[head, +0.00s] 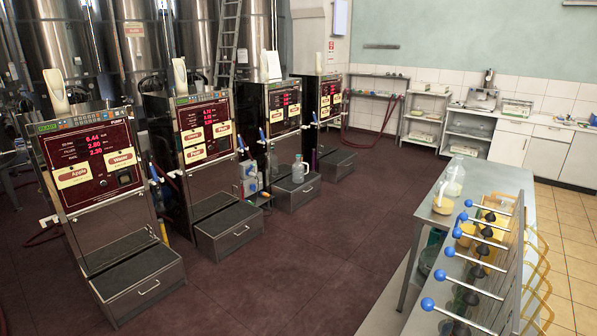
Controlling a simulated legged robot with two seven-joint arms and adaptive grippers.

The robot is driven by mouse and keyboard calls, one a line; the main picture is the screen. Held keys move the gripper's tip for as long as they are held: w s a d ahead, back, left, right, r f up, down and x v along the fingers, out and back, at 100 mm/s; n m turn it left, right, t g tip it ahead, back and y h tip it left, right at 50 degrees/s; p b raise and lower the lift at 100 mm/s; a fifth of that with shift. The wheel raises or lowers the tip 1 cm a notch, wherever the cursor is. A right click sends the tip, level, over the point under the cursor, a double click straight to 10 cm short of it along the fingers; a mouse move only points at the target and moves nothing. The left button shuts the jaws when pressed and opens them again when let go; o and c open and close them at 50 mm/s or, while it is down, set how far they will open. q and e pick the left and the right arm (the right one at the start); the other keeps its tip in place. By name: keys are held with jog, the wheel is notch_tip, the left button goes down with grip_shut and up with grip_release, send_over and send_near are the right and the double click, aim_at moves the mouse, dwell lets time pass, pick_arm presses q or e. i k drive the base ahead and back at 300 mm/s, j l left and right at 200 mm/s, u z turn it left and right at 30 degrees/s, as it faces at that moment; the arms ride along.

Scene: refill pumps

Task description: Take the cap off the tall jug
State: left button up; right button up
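I cannot tell which vessel is the tall jug. A greyish jug-like container (298,169) stands upright on the step of the third pump. A clear vessel (453,180) and a clear flask with yellow liquid (443,202) stand on the metal table (518,178) at the right. Any cap on them is too small to make out. Neither of my grippers is in view.
Several refill pumps (90,165) with red displays stand in a row from left to centre. A rack with blue-knobbed rods (470,252) and yellow-handled vessels (540,290) fills the table's near side. The dark floor (330,245) between is clear.

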aim_at(297, 174)
jog(key=i+j, duration=0.15)
jog(key=j, duration=0.3)
jog(key=i+j, duration=1.1)
jog(key=j, duration=0.2)
jog(key=i+l+z, duration=0.1)
jog(key=i+z, duration=0.25)
jog(key=i, duration=0.3)
jog(key=i+j+z, duration=0.1)
jog(key=i+z, duration=0.2)
jog(key=i, duration=0.4)
jog(key=i+j+z, duration=0.2)
jog(key=i+z, duration=0.15)
jog(key=i, duration=0.3)
jog(key=i+u, duration=0.2)
jog(key=i, duration=0.55)
jog(key=i+u, duration=0.15)
jog(key=i, duration=0.6)
jog(key=i+l+u, duration=0.2)
jog(key=i, duration=0.55)
jog(key=i+u, duration=0.1)
jog(key=i, duration=0.55)
jog(key=i+l+u, duration=0.1)
jog(key=i, duration=0.55)
jog(key=i+l+u, duration=0.1)
jog(key=i, duration=0.55)
jog(key=l, duration=0.1)
